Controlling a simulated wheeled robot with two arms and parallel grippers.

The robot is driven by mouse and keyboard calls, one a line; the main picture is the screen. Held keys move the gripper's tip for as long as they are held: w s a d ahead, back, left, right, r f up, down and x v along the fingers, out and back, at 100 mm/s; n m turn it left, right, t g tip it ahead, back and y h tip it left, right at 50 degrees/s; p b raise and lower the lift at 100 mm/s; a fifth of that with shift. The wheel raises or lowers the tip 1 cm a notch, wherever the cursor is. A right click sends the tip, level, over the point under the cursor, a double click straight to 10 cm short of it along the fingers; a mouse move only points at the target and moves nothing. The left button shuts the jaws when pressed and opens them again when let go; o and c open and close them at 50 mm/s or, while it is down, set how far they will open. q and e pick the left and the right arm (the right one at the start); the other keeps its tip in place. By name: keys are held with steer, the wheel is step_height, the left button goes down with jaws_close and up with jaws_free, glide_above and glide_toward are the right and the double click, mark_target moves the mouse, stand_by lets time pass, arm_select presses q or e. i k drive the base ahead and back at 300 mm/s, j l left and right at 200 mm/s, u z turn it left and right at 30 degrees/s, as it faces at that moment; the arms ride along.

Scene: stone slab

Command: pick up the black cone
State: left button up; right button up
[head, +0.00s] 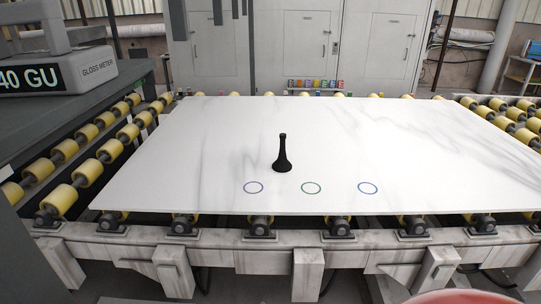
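The black cone (282,158) stands upright on the white stone slab (400,140), near the middle of the slab. It has a wide round base and a narrow neck with a small knob at the top. It stands just behind and between a purple ring (253,187) and a green ring (311,188) marked on the slab. A blue ring (368,188) is further right. Neither of my grippers shows in the head view, and nothing touches the cone.
The slab lies on a frame with yellow rollers (88,171). A gloss meter (62,70) sits on a dark bench at the left. Small coloured containers (315,84) stand beyond the slab's far edge. The slab around the cone is clear.

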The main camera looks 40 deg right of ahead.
mark_target(282, 165)
steer(key=k+z, duration=0.1)
steer(key=k, duration=0.55)
steer(key=i+l+z, duration=0.1)
steer(key=z, duration=0.25)
steer(key=i+z, duration=0.2)
steer(key=z, duration=0.2)
steer(key=i+z, duration=0.15)
steer(key=z, duration=0.2)
steer(key=i+j, duration=0.15)
steer(key=i, duration=0.6)
steer(key=i+j, duration=0.15)
steer(key=i, duration=0.65)
steer(key=i+j, duration=0.15)
steer(key=i, duration=0.6)
